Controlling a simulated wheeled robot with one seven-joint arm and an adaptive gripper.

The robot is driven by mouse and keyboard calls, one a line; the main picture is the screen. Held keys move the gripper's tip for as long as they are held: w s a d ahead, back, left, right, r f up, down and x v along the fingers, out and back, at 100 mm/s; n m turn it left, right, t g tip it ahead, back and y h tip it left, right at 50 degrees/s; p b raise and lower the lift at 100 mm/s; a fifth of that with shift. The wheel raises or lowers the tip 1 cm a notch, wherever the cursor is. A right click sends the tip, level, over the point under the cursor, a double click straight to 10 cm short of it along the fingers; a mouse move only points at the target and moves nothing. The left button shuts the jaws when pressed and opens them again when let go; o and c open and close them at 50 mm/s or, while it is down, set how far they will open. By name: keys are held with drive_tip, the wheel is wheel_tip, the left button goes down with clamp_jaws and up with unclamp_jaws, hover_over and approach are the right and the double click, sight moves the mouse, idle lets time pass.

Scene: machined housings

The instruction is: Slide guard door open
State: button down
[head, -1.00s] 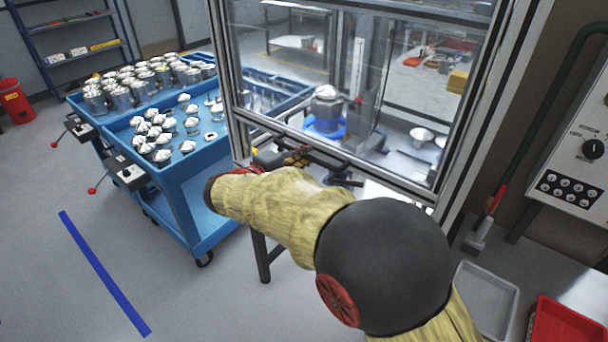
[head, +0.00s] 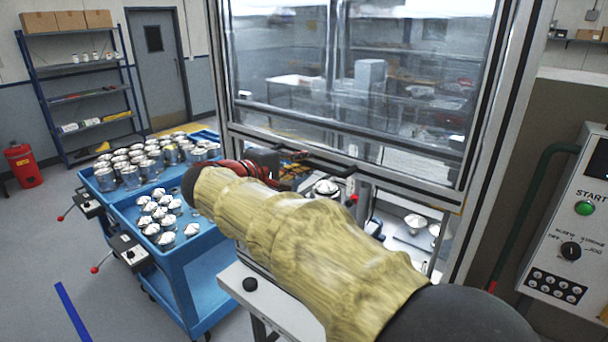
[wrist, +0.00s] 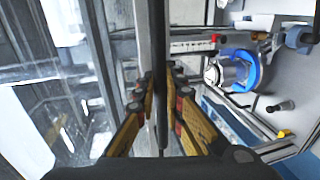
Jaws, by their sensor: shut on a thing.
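The guard door (head: 300,75) is a clear pane in a metal frame on the machine enclosure. It is raised, with an open gap under its lower rail. The dark door handle (head: 335,163) runs along the lower rail. My gripper (head: 297,157) is at the left part of this handle, partly hidden behind my arm. In the wrist view, the gripper fingers (wrist: 160,105) are closed on both sides of the dark handle bar (wrist: 160,60). The pane lies left of the bar there, and the machine interior right of it.
A metal housing (head: 326,187) sits inside the machine; the wrist view shows it in a blue fixture (wrist: 248,70). Metal bowls (head: 414,223) stand to its right. A blue cart (head: 180,270) with several housings is at left. A control panel (head: 570,220) is at right.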

drive_tip(key=shift+r, duration=0.7)
drive_tip(key=c, duration=1.9)
unclamp_jaws()
drive_tip(key=v, duration=1.2)
drive_tip(key=shift+f, duration=0.2)
drive_tip(key=shift+s, duration=0.1)
